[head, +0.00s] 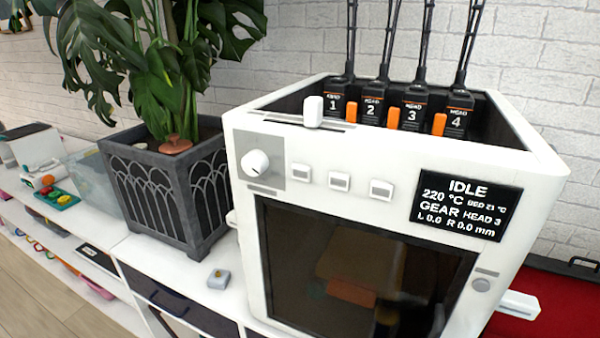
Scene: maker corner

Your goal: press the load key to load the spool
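A white 3D printer (395,155) stands on the white bench. Its front panel has three small light keys in a row: a left key (301,173), a middle key (340,181) and a right key (381,189). Their markings are too small to read, so I cannot tell which is the load key. The display (467,205) reads IDLE, 220 °C, bed 21 °C, GEAR HEAD 3, L 0.0 R 0.0 mm. I cannot make out a spool. My gripper is not in view.
A white knob (255,163) sits left of the keys, and a white slider (313,112) above them. Numbered heads (415,108) stand in the open top. The dark glass door (365,270) is shut. A potted plant (165,190) stands left. A small grey block (219,279) lies in front.

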